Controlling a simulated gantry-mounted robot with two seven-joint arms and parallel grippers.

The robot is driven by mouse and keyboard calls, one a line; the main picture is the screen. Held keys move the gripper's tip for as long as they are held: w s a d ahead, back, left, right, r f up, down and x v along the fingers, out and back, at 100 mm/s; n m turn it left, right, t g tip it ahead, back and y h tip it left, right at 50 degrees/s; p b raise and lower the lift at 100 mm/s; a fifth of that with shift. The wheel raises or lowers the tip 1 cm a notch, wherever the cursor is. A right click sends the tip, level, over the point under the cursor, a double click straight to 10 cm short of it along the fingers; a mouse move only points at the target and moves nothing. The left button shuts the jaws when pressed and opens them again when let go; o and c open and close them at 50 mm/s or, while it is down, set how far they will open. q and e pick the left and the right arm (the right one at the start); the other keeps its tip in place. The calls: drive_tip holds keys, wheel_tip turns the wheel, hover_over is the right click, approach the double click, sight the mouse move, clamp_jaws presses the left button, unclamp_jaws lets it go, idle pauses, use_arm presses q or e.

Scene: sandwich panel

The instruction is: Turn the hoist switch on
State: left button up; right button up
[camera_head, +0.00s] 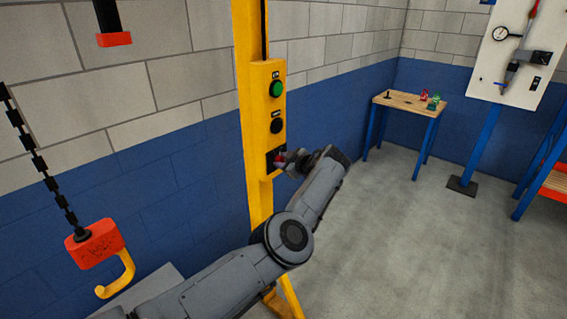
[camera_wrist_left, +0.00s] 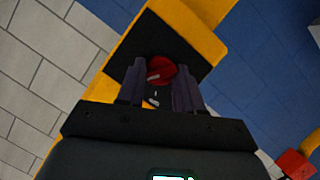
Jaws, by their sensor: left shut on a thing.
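The hoist control panel (camera_head: 265,85) is a yellow box on a yellow post, with a green button (camera_head: 276,89) at the top and a black button (camera_head: 277,126) below it. The hoist switch is a red knob (camera_head: 279,157) on a black plate at the bottom of the panel. My left gripper (camera_head: 284,160) is at this knob. In the left wrist view the red knob (camera_wrist_left: 161,69) sits between the two fingers of my left gripper (camera_wrist_left: 160,92), on the black plate (camera_wrist_left: 150,38). The gripper is shut on the knob. My right gripper is not in view.
A red hoist block with a yellow hook (camera_head: 97,245) hangs from a black chain at the left. A wooden-topped table (camera_head: 408,104) with small objects stands at the back right, beside a white tool board (camera_head: 515,60).

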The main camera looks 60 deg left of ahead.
use_arm(q)
drive_tip(key=o, duration=1)
drive_tip(key=p+v, duration=0.1)
drive_tip(key=v, duration=0.9)
drive_tip(key=shift+d+r, duration=0.1)
drive_tip(key=shift+d, duration=0.3)
